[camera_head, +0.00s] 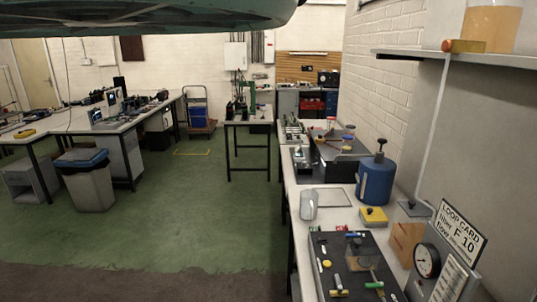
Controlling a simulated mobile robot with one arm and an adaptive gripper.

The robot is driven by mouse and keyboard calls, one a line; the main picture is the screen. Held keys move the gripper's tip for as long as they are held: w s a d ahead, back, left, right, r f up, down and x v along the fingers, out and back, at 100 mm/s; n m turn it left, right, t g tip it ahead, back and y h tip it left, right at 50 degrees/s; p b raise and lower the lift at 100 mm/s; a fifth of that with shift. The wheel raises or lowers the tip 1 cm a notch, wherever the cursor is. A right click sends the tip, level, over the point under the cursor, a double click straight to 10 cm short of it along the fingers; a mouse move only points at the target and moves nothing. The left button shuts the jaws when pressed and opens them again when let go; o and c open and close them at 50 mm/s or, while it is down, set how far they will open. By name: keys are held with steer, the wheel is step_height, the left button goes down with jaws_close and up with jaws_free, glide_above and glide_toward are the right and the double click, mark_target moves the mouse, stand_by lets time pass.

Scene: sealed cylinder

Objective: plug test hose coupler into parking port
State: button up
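My gripper is not in view. A pale hose (436,130) runs down from the orange fitting under the amber tank on the shelf to the right-hand bench. Its lower end meets a small dark plate (411,209) on the bench, behind the gauge panel. I cannot tell which part there is the coupler or the parking port, or whether they are joined. A blue cylinder (375,183) with a black knob on top stands upright on the bench, left of the hose end.
On the bench are a yellow block (373,217), a cardboard-brown box (405,242), a gauge panel (440,276), a loop card (460,233), a grey vessel (308,204) and a black mat (322,283) with fittings. A wall shelf (480,60) overhangs. Green floor (220,215) is clear to the left.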

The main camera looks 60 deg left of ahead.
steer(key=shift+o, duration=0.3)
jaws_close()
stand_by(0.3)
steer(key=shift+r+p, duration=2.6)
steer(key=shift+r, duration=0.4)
